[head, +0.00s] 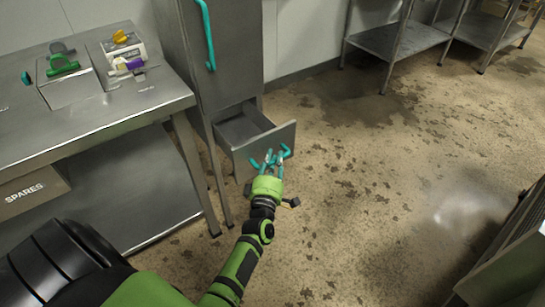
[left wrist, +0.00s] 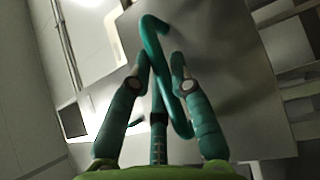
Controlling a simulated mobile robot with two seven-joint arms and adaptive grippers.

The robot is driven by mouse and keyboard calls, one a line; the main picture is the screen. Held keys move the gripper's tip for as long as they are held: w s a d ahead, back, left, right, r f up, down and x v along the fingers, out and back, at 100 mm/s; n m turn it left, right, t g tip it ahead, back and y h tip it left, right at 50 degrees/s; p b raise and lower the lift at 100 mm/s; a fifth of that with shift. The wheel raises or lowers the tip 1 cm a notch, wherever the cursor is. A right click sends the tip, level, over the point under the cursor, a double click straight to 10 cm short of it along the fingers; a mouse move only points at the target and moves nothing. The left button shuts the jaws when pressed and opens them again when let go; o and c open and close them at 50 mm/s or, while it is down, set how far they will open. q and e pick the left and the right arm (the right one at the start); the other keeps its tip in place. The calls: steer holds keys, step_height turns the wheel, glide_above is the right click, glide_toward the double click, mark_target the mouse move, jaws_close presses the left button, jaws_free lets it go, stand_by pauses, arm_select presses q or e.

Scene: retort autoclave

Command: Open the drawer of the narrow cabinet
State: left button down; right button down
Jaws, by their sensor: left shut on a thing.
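The narrow cabinet (head: 225,50) is tall and grey and stands beside the steel table. Its low drawer (head: 262,143) is pulled out, and its empty-looking inside shows from above. The drawer's teal handle (head: 285,152) is on the drawer front. My left gripper (head: 273,160) is at the drawer front, shut on this handle. In the left wrist view the handle (left wrist: 158,50) runs between the fingers of the gripper (left wrist: 162,75), against the grey drawer front (left wrist: 225,75). The fingers hide part of the handle in the head view. My right gripper is in neither view.
The steel table (head: 150,105) at the left bears boxes with green, yellow and purple items. A box marked SPARES (head: 32,195) is on its lower shelf. A steel rack (head: 385,42) stands at the back right. The floor (head: 370,190) right of the drawer is clear.

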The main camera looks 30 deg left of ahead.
arm_select(q)
steer(key=c, duration=1.4)
jaws_free()
steer(key=v, duration=1.2)
steer(key=shift+f, duration=0.1)
